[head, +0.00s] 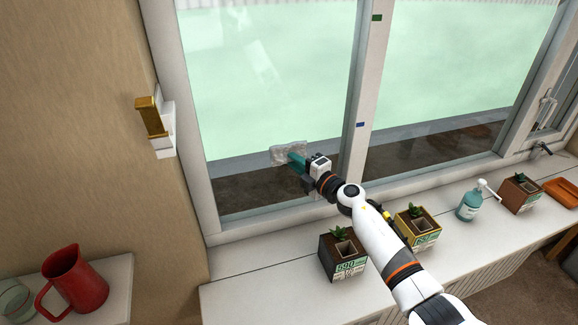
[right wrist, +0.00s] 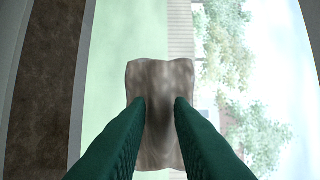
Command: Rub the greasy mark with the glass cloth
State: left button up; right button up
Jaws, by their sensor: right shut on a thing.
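The glass cloth (head: 283,150) is a crumpled greyish piece at the lower part of the left window pane (head: 230,110). My right gripper (head: 295,160) has teal fingers and is shut on the cloth, which sticks out past the fingertips. In the right wrist view the cloth (right wrist: 160,76) spreads in front of the fingers, with the pane behind it. I cannot tell whether it touches the glass. Faint pale streaks show higher on the pane, but I cannot tell whether they are the greasy mark or reflections. My left gripper is out of view.
A red jug (head: 76,280) stands at lower left. A window post (head: 364,100) rises right of my gripper.

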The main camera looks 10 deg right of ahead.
jog(key=shift+s+a+r+p, duration=0.15)
jog(key=shift+a+p, duration=0.2)
jog(key=shift+a, duration=0.4)
jog(key=shift+s+a+f+p, duration=0.15)
jog(key=shift+a+p, duration=0.15)
jog(key=shift+a, duration=0.45)
jog(key=shift+s+a+r+p, duration=0.15)
jog(key=shift+a+p, duration=0.2)
jog(key=shift+a, duration=0.4)
jog(key=shift+s+a+p, duration=0.15)
jog(key=shift+s+a, duration=0.05)
jog(key=shift+a, duration=0.8)
jog(key=shift+s+a+p, duration=0.2)
jog(key=shift+a, duration=0.75)
jog(key=shift+s+a+p, duration=0.15)
jog(key=shift+s+a, duration=0.05)
jog(key=shift+a, duration=0.8)
jog(key=shift+d, duration=0.1)
jog(key=s+d+p, duration=0.1)
jog(key=s, duration=0.5)
